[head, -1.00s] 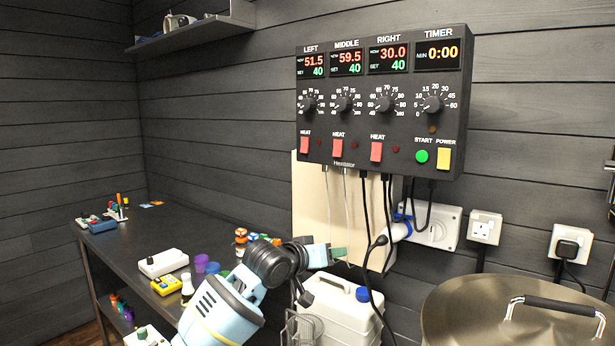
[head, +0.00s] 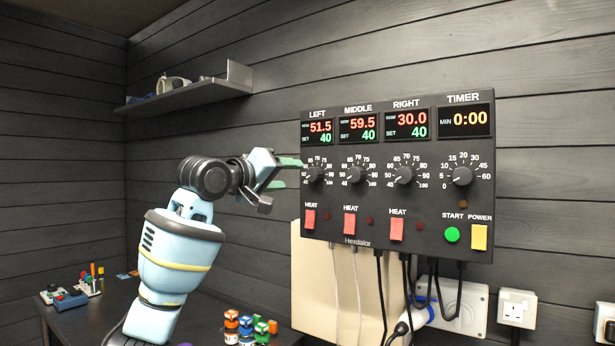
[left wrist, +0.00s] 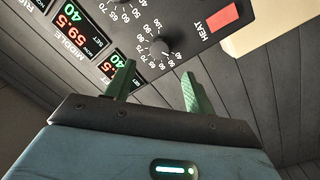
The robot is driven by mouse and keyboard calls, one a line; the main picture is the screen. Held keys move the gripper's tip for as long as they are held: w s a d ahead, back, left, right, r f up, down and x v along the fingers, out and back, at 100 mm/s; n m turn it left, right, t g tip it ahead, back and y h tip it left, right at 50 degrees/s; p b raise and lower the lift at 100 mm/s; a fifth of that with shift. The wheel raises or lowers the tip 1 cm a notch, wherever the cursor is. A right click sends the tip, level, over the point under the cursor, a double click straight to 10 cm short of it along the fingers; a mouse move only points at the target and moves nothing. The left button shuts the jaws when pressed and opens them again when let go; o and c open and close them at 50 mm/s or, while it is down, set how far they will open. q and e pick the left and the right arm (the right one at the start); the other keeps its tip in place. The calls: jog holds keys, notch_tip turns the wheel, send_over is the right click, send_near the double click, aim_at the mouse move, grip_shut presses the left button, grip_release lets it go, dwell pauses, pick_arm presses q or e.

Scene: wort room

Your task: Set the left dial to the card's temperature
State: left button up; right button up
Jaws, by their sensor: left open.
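The left dial (head: 316,174) is a black round knob on the black control panel (head: 440,215). Its display (head: 317,132) reads 51.5 in red and SET 40 in green. My left gripper (head: 292,174) is open and empty, raised just left of the left dial, its green fingers pointing at the panel. In the left wrist view the knob (left wrist: 172,45) lies ahead of the gap between the fingers (left wrist: 158,85), apart from them as far as I can tell. No readable temperature card shows. My right gripper is out of view.
The middle dial (head: 355,174) and right dial (head: 403,175) sit close by to the right. A red heat switch (head: 310,218) is below the left dial. A shelf (head: 190,95) hangs at upper left. Small coloured items stand on the dark bench (head: 190,315).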

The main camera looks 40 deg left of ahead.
aim_at(311, 175)
pick_arm(q)
jog(key=shift+w+a, duration=0.1)
jog(key=shift+w, duration=3.85)
jog(key=shift+c, duration=0.2)
jog(key=c, duration=0.9)
